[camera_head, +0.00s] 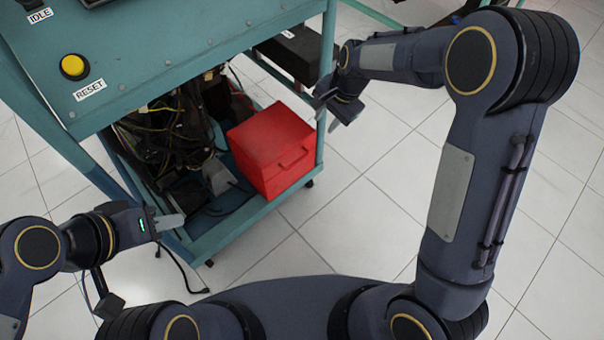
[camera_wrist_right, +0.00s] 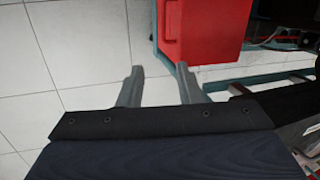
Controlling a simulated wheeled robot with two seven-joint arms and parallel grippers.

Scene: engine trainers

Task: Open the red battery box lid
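The red battery box (camera_head: 271,148) sits on the lower shelf of the teal trainer cart, and its lid (camera_head: 270,133) looks closed. A latch or handle shows on its front side. My right gripper (camera_head: 343,112) is beside the cart's corner post, to the right of the box and apart from it. In the right wrist view its two fingers (camera_wrist_right: 158,85) are spread with nothing between them, and the red box also shows at the top (camera_wrist_right: 205,30). My left gripper (camera_head: 170,222) is at the cart's lower left, away from the box; its finger gap is not clear.
The teal cart (camera_head: 185,50) has a control panel with a yellow reset button (camera_head: 74,66) above the shelf. Dark wiring (camera_head: 170,135) fills the space left of the box. A teal post (camera_head: 326,80) stands between the box and my right gripper. The tiled floor (camera_head: 370,220) in front is clear.

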